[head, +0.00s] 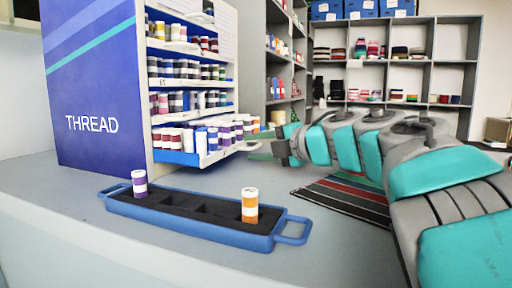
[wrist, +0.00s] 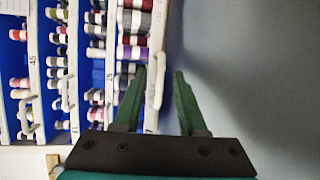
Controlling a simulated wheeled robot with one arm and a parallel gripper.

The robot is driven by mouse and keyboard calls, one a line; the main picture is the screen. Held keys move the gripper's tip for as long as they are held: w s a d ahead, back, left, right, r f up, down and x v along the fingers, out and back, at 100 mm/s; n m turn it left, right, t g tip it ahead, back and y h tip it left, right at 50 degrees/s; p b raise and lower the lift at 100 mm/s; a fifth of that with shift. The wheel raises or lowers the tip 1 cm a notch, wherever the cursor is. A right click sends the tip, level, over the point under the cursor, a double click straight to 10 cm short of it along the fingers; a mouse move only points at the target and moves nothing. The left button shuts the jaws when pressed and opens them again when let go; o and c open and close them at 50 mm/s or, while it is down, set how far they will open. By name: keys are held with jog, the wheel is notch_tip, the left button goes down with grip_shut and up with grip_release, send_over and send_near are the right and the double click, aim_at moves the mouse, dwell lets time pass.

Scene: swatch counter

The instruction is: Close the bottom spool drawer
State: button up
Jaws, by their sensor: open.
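The bottom spool drawer (head: 196,158) of the blue thread cabinet (head: 95,95) sticks out beyond the drawers above it, full of spools. It is the rightmost column in the wrist view, which is turned sideways, with its white front edge (wrist: 152,30) and white handle (wrist: 155,85). My gripper (head: 268,148) is at the drawer's front end in the head view. In the wrist view my gripper (wrist: 160,75) is open, with the handle showing between its two green fingers. I cannot tell whether either finger touches it.
A blue tray (head: 180,228) with a purple-banded spool (head: 139,184) and an orange-banded spool (head: 250,205) stands on the counter in front of the cabinet. A dark striped cloth (head: 345,200) lies under my arm. Grey shelves (head: 395,75) stand behind.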

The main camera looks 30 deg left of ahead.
jog(key=shift+c, duration=0.3)
grip_shut()
dwell(1.1)
